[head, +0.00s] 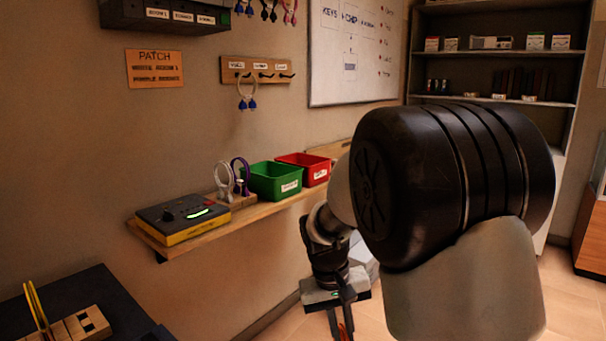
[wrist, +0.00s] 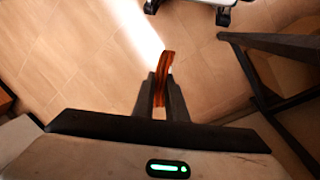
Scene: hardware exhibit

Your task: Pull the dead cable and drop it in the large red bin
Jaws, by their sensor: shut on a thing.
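My gripper (head: 341,322) hangs low in front of the shelf in the head view, pointing down. In the wrist view my gripper (wrist: 160,84) is shut on an orange-red cable (wrist: 168,62), with a short curved length showing beyond the fingertips over the floor. The cable (head: 348,328) shows only partly at the bottom edge of the head view. A red bin (head: 318,174) with a white label stands on the wall shelf, beside a green bin (head: 275,182), above and left of my gripper. My arm hides part of the area to its right.
The wooden wall shelf (head: 190,238) also holds a yellow-black device (head: 180,219) and a rack with white and purple cable loops (head: 240,178). A dark table (head: 100,290) stands lower left. Open tiled floor (wrist: 90,60) lies under my gripper, with dark legs (wrist: 255,80) at right.

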